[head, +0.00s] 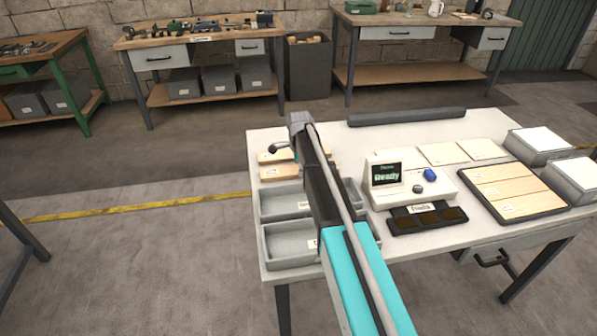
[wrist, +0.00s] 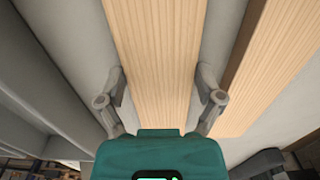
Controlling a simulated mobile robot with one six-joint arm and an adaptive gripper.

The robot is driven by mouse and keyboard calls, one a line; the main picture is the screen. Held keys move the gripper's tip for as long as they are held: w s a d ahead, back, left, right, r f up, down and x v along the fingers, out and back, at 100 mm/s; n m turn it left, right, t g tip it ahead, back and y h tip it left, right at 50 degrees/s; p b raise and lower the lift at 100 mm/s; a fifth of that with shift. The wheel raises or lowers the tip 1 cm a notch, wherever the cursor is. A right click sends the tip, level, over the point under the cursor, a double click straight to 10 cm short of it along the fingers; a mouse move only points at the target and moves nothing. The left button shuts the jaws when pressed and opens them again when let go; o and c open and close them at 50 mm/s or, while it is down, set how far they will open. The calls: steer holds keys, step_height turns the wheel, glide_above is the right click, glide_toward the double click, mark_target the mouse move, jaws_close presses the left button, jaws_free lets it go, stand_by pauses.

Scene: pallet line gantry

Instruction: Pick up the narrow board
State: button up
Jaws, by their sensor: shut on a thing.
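Two light wooden boards lie side by side at the left of the white table in the head view, behind the grey trays. The nearer one, a narrow board (head: 271,173) with a small label, is partly covered by my arm. In the wrist view the narrow board (wrist: 155,45) runs between the two fingers of my gripper (wrist: 161,78), which is shut on its long edges. The other board (wrist: 268,70) lies to its right, apart from it; it also shows in the head view (head: 270,157). I cannot tell whether the held board is clear of the table.
Grey trays (head: 283,203) stand in front of the boards. To the right are a console (head: 405,190) with a "Ready" screen, a dark-edged pallet of planks (head: 513,190) and white-topped boxes (head: 540,142). A dark bar (head: 405,117) lies along the table's back edge.

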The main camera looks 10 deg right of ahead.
steer(key=shift+c, duration=0.6)
steer(key=shift+r, duration=0.1)
step_height(320, 180, up, 2)
steer(key=p, duration=0.2)
steer(key=shift+r+p, duration=0.2)
steer(key=shift+p, duration=0.1)
steer(key=s+d+r+p, duration=0.1)
steer(key=s+r+p, duration=0.9)
steer(key=s, duration=0.4)
steer(key=shift+d+r, duration=0.2)
steer(key=shift+d, duration=0.1)
steer(key=shift+a, duration=0.1)
